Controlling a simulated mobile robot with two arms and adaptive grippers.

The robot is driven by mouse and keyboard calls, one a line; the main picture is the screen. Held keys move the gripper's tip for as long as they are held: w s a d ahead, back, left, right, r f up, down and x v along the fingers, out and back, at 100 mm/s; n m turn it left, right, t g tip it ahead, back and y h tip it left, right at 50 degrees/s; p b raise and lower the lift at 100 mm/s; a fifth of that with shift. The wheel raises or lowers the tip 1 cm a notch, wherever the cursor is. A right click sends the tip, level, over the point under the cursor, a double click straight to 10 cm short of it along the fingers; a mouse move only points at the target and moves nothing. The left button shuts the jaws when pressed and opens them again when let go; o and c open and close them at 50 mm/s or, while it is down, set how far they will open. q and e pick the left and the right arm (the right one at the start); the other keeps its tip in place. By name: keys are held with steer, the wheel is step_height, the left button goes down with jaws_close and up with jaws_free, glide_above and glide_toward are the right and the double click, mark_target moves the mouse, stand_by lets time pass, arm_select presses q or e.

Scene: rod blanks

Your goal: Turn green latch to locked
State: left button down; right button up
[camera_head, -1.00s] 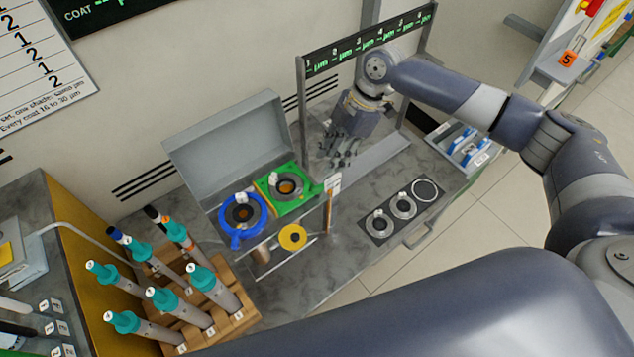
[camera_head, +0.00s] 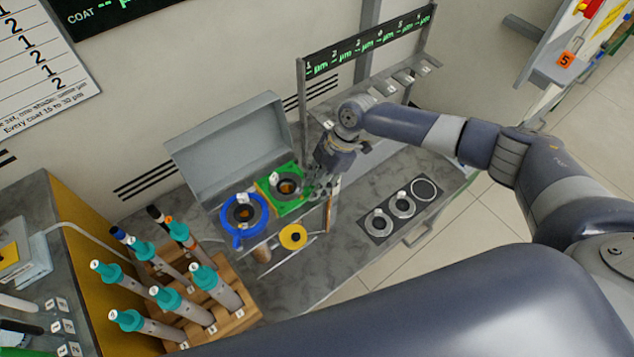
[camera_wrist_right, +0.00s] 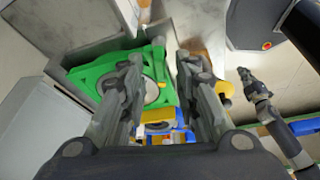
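My right gripper (camera_head: 318,190) is at the green plate's right side. In the right wrist view the green latch (camera_wrist_right: 92,76) lies behind and left of the fingers, with its right corner showing between the fingertips. The right gripper (camera_wrist_right: 160,62) is open there, with a clear gap between its fingers. Contact with the latch cannot be told. The fingers hide part of the plate. My left gripper is not in view.
A raised grey lid (camera_head: 230,140) stands behind the latches. A yellow disc (camera_head: 292,236) and a thin brown post (camera_head: 328,212) are close by. A wooden rack (camera_head: 240,318) of teal-capped rods stands front left. A panel with round wells (camera_head: 403,206) lies right.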

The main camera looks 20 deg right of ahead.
jaws_close()
steer(key=m+p, duration=0.1)
steer(key=m+t+p, duration=0.1)
steer(key=m+p, duration=0.1)
steer(key=shift+r+p, duration=0.25)
steer(key=shift+p, duration=0.05)
steer(key=m+t+p, duration=0.1)
steer(key=m+p, duration=0.1)
steer(key=shift+m+p, duration=0.3)
steer(key=shift+m, duration=0.1)
steer(key=shift+w+f+m+t+p, duration=0.15)
steer(key=shift+m+t+p, duration=0.25)
steer(key=shift+m+p, duration=0.25)
jaws_free()
